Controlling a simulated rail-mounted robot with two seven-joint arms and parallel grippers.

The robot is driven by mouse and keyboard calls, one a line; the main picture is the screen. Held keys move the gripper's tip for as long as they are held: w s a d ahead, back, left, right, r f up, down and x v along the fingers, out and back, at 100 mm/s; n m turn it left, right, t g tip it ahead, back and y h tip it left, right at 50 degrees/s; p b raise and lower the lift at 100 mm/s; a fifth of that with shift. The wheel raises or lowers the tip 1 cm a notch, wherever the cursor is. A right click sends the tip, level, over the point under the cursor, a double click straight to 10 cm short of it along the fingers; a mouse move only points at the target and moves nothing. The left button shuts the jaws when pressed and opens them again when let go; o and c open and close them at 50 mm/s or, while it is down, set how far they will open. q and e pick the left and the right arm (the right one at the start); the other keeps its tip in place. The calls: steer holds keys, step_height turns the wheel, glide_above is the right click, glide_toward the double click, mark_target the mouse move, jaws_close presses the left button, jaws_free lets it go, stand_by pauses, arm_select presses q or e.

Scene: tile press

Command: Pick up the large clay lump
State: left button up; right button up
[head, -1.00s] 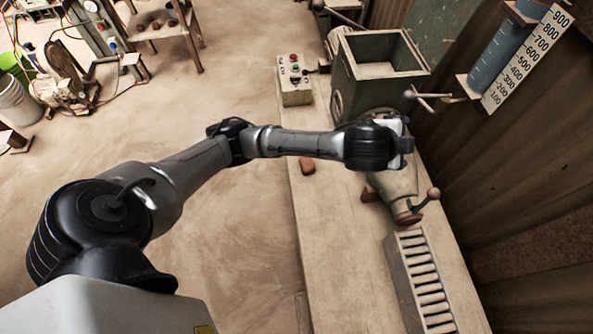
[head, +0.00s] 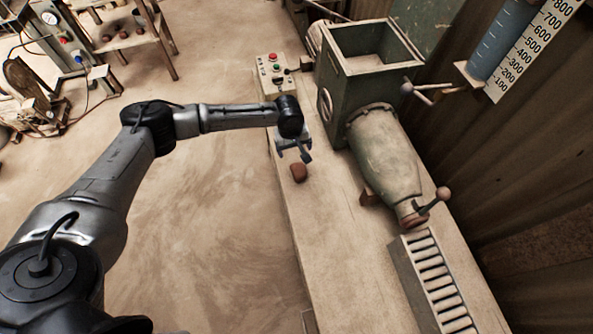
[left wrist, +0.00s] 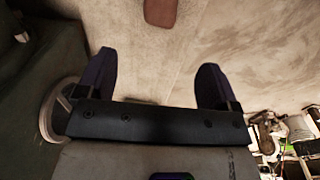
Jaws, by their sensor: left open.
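A reddish-brown clay lump (head: 299,173) lies on the wooden bench near its left edge. My left gripper (head: 296,152) is just above and behind it in the head view, open and empty. In the left wrist view the lump (left wrist: 161,12) shows at the top edge, partly cut off, ahead of the gap between the two spread fingers (left wrist: 155,78). The fingers do not touch it. My right gripper is in no frame.
A green press machine (head: 390,150) with a square hopper stands to the right of the lump. A control box (head: 272,72) with buttons sits behind. A slatted roller track (head: 435,285) runs along the front right. The bench front (head: 345,265) is clear.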

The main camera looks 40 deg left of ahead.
arm_select(q)
steer(key=n+b, duration=0.1)
steer(key=b, duration=0.1)
glide_above(298, 167)
steer(key=f, duration=0.8)
steer(key=shift+s+a+f, duration=0.1)
steer(key=shift+a+f, duration=0.05)
steer(key=shift+a, duration=0.05)
steer(key=shift+d+f+b, duration=0.1)
steer(key=shift+f+b, duration=0.8)
steer(key=shift+f, duration=1.8)
steer(key=shift+c, duration=0.3)
steer(key=c, duration=1.1)
